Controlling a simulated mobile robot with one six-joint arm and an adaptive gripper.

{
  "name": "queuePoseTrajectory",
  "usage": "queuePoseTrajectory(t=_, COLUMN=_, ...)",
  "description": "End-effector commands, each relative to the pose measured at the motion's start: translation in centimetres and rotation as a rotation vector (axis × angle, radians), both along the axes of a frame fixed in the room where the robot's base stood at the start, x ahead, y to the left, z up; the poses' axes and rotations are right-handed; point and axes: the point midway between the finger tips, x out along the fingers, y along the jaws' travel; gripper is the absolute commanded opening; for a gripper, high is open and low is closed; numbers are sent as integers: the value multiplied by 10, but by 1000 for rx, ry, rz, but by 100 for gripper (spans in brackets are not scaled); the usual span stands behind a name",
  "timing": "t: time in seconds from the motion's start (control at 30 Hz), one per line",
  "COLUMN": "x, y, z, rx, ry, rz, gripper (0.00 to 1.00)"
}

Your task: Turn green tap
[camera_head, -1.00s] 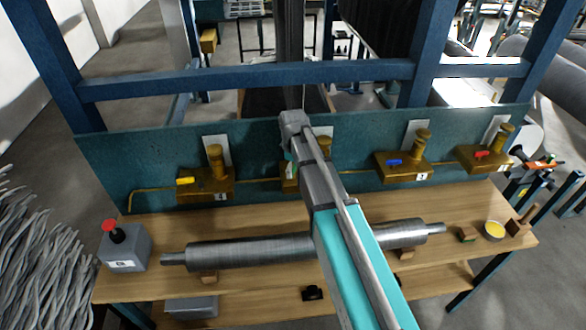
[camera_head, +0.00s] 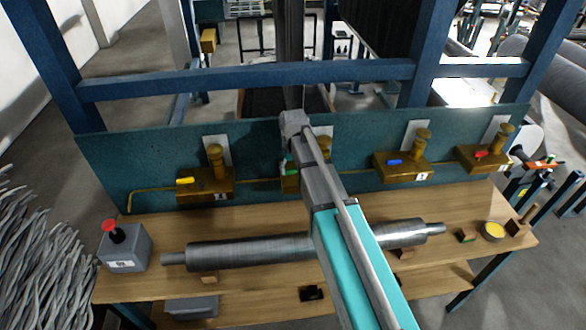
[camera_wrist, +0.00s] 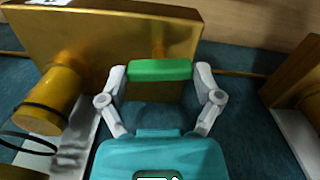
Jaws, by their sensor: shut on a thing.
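The green tap handle (camera_wrist: 160,70) is a rounded green bar in front of its brass valve block (camera_wrist: 110,35) in the wrist view. My gripper (camera_wrist: 160,74) is shut on the green handle, one finger at each end. In the head view, my arm hides most of this valve; a bit of green (camera_head: 291,167) and the brass block (camera_head: 289,184) show beside the arm. My fingers are hidden there.
A yellow-handled tap (camera_head: 205,182) is to the left; blue-handled (camera_head: 404,166) and red-handled (camera_head: 484,157) taps are to the right. Below, a metal roller (camera_head: 250,251) lies on the wooden bench (camera_head: 170,285). A red-button box (camera_head: 124,248) stands at left.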

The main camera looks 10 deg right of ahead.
Motion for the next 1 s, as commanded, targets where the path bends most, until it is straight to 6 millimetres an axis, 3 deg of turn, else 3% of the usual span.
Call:
queuePoseTrajectory(t=0.3, x=0, y=0, z=0, rx=0, ry=0, rz=-140, gripper=35)
queuePoseTrajectory(t=0.8, x=0, y=0, z=0, rx=0, ry=0, rz=-161, gripper=35)
queuePoseTrajectory(t=0.83, x=0, y=0, z=0, rx=0, ry=0, rz=-161, gripper=88)
queuePoseTrajectory(t=0.9, x=0, y=0, z=0, rx=0, ry=0, rz=-160, gripper=100)
queuePoseTrajectory(t=1.0, x=0, y=0, z=0, rx=0, ry=0, rz=-160, gripper=100)
